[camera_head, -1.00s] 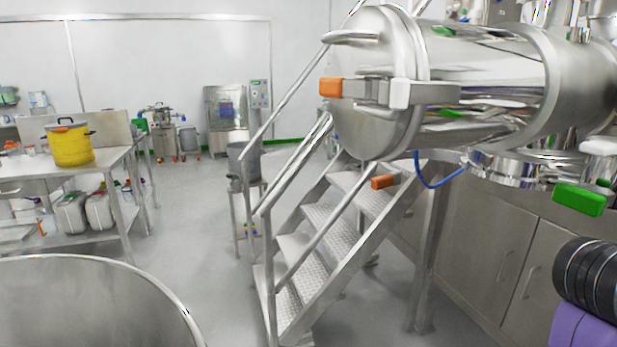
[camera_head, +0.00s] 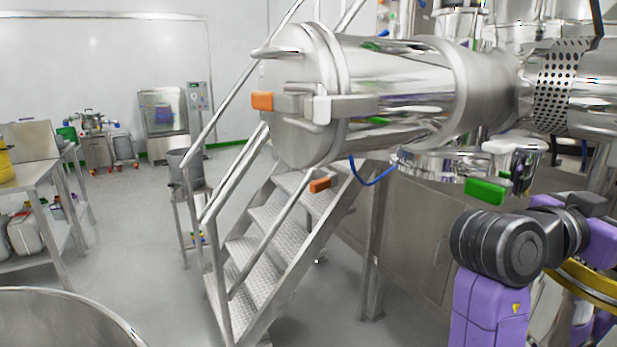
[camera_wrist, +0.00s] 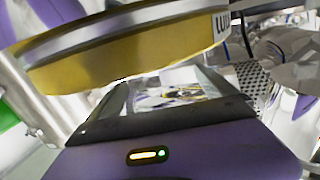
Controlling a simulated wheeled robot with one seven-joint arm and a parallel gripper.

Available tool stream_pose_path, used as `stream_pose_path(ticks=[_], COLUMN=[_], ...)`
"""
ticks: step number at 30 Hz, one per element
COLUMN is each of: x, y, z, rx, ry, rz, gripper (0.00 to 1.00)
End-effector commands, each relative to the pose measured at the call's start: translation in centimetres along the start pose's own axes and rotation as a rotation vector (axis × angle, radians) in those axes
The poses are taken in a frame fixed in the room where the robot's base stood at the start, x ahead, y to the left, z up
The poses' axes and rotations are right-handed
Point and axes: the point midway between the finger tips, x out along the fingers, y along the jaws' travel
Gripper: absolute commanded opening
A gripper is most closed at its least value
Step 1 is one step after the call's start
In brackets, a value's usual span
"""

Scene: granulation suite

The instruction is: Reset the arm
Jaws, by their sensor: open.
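My arm (camera_head: 500,265), purple with black joints, is bent at the right of the head view. Its end is not clearly seen there. In the wrist view my gripper (camera_wrist: 168,92) shows as a purple body with small yellow and green lights and dark parts spread apart above it. It is open, with nothing seen held between the dark parts. A yellow and steel round rim (camera_wrist: 130,48) with partly cut-off lettering lies close across the top of the wrist view. I cannot tell whether it touches the gripper.
A large steel cylinder vessel (camera_head: 390,85) with orange and green handles hangs beside the arm. Metal steps (camera_head: 265,235) with rails stand left of it. A steel bowl rim (camera_head: 75,300) is at the lower left. Open floor (camera_head: 150,220) lies between the steps and the left table (camera_head: 35,165).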

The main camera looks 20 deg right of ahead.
Motion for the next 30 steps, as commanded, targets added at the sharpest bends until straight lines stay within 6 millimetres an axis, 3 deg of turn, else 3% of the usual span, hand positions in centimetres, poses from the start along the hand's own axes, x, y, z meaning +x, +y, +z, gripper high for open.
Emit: stream_pose_path(ticks=[14,30], x=[0.0,-0.1], y=[0.0,-0.2], z=[-1.2,-6.4], rx=[0.000,0.000], ry=[-0.001,-0.001], rz=[0.001,0.001], gripper=[0.96,0.96])
